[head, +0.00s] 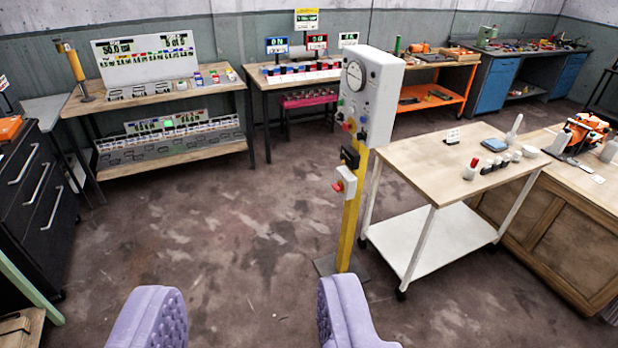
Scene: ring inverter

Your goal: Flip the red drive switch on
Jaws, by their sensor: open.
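My gripper (250,290) shows at the bottom as two purple, ribbed fingers set wide apart, open with nothing between them. Ahead and to the right, a grey control box (371,95) with a round dial stands on a yellow post (350,225). Small red, blue and green controls sit on its lower face. Below, the post carries a black unit (349,157) and a grey box with a red button (338,187). A small red-topped piece (471,168) stands on the white-legged trolley. Which red part is the drive switch is too small to tell. My gripper touches none of these.
The wooden-topped trolley (425,165) stands right of the post, beside a wooden cabinet (545,205). A black drawer unit (35,190) is at left. Benches (160,97) line the back wall. The floor (235,225) between is clear. The post's base plate (345,268) lies low.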

